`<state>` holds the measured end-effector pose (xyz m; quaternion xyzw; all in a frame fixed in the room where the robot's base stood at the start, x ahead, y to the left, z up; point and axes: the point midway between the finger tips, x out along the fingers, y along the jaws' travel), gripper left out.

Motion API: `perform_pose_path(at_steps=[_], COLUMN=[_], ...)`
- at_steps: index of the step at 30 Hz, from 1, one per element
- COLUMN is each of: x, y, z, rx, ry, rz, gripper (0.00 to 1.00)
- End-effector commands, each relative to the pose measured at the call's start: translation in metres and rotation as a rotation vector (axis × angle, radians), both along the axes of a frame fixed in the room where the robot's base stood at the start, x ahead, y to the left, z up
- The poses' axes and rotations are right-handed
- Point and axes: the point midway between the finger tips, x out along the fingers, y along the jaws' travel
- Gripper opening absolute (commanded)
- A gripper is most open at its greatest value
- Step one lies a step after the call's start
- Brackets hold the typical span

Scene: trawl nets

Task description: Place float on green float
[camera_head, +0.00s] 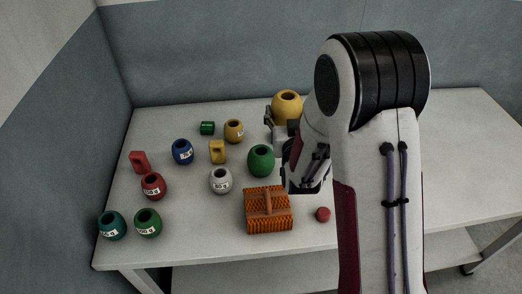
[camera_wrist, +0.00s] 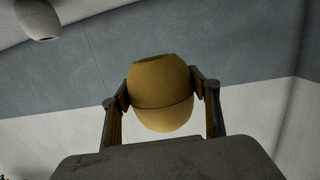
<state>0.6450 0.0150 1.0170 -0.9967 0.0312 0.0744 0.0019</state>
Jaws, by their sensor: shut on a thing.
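A yellow float (camera_head: 287,106) is held at the back of the table, seen partly behind my arm. In the wrist view the yellow float (camera_wrist: 162,85) sits between the two fingers of my gripper (camera_wrist: 160,95), which touch it on both sides. My gripper (camera_head: 276,120) is shut on it. A plain green float (camera_head: 261,161) stands on the table, in the picture below and left of the held float. Another green float (camera_head: 148,223), with a white label, stands at the front left. The held float's height above the table is hard to tell.
Several labelled floats, such as the white (camera_head: 221,181), blue (camera_head: 182,152) and smaller yellow one (camera_head: 234,131), stand left of the plain green float. An orange brush-like block (camera_head: 268,211) lies in front of it, with a red disc (camera_head: 323,214) beside it. The table's right side (camera_head: 460,150) looks clear.

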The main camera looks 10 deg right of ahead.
Motion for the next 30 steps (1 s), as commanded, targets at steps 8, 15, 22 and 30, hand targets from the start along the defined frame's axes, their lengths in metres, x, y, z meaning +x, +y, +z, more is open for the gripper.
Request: perform_pose_path(at_steps=[8,15,22,30], x=[0.010,0.014,0.012,0.002], y=[-0.007,-0.002,0.016,0.054], z=[0.015,0.022,0.024,0.015], rx=[0.000,-0.001,-0.001,0.001], ry=[-0.003,-0.001,0.000,0.001], rz=[0.101,0.205,0.326,0.489], gripper=[0.36,0.36,0.36,0.36])
